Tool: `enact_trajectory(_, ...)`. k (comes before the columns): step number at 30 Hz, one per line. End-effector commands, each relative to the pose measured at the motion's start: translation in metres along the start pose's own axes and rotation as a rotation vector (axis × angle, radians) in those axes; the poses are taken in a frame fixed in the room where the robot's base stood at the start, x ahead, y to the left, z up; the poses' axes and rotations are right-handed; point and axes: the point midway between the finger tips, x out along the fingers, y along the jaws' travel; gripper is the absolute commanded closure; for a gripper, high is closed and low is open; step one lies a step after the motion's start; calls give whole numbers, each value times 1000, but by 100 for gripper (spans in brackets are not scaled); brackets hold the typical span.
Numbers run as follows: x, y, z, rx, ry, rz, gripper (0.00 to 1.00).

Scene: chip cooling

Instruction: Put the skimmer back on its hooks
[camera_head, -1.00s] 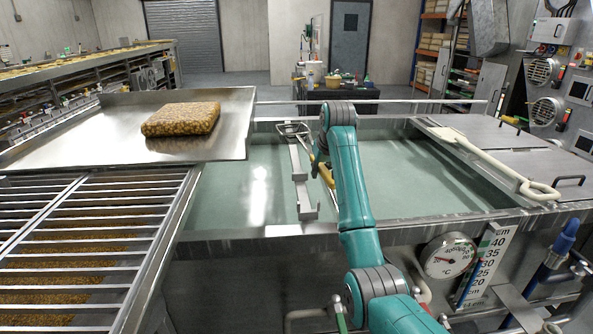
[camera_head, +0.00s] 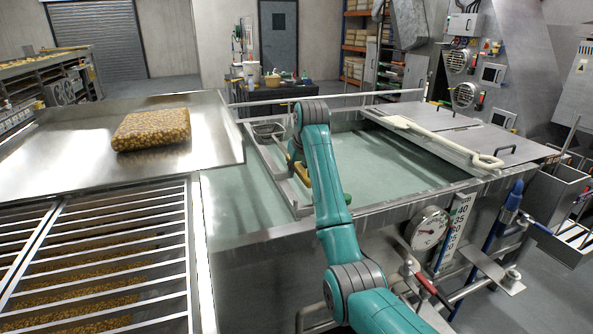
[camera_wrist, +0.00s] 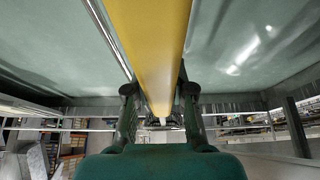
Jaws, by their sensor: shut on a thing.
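The skimmer's yellow handle (camera_wrist: 152,45) runs down through the wrist view between the fingers of my gripper (camera_wrist: 160,112), which is shut on it. In the head view a short piece of the yellow handle (camera_head: 303,172) shows beside my teal arm, over the water tank. A grey metal frame or mesh head (camera_head: 268,129) shows near the tank's far left corner; I cannot tell for certain that it is the skimmer's head. A narrow metal bar (camera_head: 276,172) with upturned ends lies along the tank's left part. My arm hides much of the gripper, and I cannot make out the hooks clearly.
The tank (camera_head: 385,165) holds greenish water. A steel tray with a block of chips (camera_head: 152,129) stands at left, above a slatted grate (camera_head: 110,255). A pale paddle (camera_head: 445,140) lies on the lids at right. A thermometer dial (camera_head: 428,229) is on the tank front.

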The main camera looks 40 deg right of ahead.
Motion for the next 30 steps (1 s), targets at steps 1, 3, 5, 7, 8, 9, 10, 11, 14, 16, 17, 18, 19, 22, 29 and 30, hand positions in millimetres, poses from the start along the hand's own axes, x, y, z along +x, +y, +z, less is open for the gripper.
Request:
enact_trajectory(1, -1, 0, -1, 0, 2, 0, 100)
enact_trajectory(3, -1, 0, 0, 0, 3, 0, 100)
enact_trajectory(5, -1, 0, 1, 0, 6, 0, 100)
enact_trajectory(7, -2, 0, 3, 0, 13, 0, 100)
enact_trajectory(8, 0, 0, 4, 0, 11, 0, 100)
enact_trajectory(9, 2, 0, 5, 0, 10, 0, 100)
enact_trajectory(10, 4, 0, 6, 0, 10, 0, 100)
enact_trajectory(11, 7, 0, 8, 0, 10, 0, 100)
enact_trajectory(14, 16, 0, 12, 0, 10, 0, 100)
enact_trajectory(16, 22, 0, 15, 0, 10, 0, 100)
enact_trajectory(17, 25, 0, 17, 0, 9, 0, 100)
enact_trajectory(18, 29, 0, 19, 0, 9, 0, 100)
enact_trajectory(19, 32, 0, 20, 0, 10, 0, 100)
enact_trajectory(22, 41, 0, 25, 0, 10, 0, 100)
enact_trajectory(29, 60, 0, 34, 0, 10, 0, 100)
enact_trajectory(30, 62, 0, 35, 0, 10, 0, 100)
